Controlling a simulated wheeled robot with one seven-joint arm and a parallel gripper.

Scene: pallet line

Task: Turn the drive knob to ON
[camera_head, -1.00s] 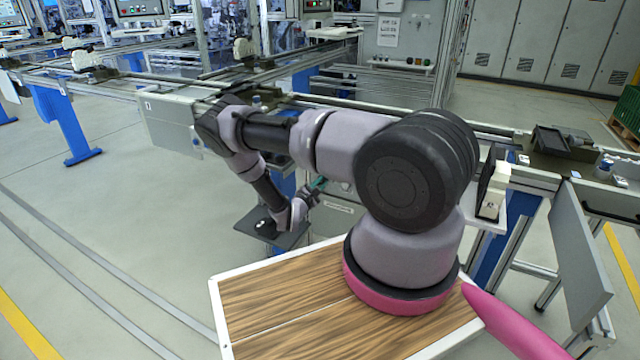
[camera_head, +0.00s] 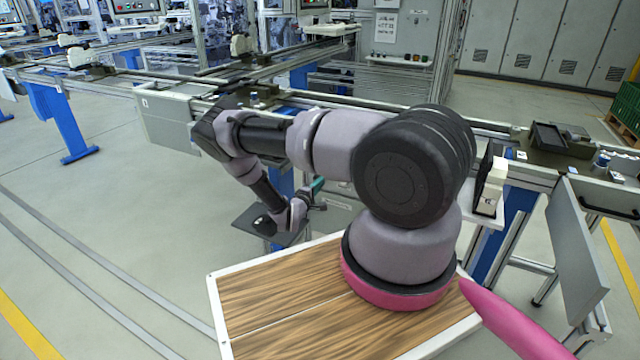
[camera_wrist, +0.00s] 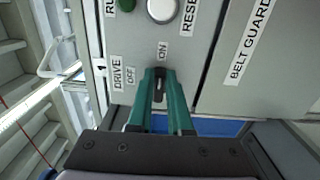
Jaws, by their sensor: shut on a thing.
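In the wrist view, the drive knob (camera_wrist: 159,72) is a small dark shape on a grey panel (camera_wrist: 212,60), mostly hidden between the fingertips. My gripper (camera_wrist: 160,74) has teal fingers that close in on it and are shut on it. The OFF label lies left of the fingertips and the ON label just above them. The DRIVE label is farther left. I cannot tell which label the knob points to. In the head view, my gripper (camera_head: 318,186) is small, beside the frame under the line, and the knob is hidden.
In the wrist view, a green button (camera_wrist: 126,5) and a white button (camera_wrist: 161,9) sit above the knob. A belt guard panel (camera_wrist: 262,62) is to the right. In the head view, conveyor rails (camera_head: 90,82) run behind my arm; the left floor is clear.

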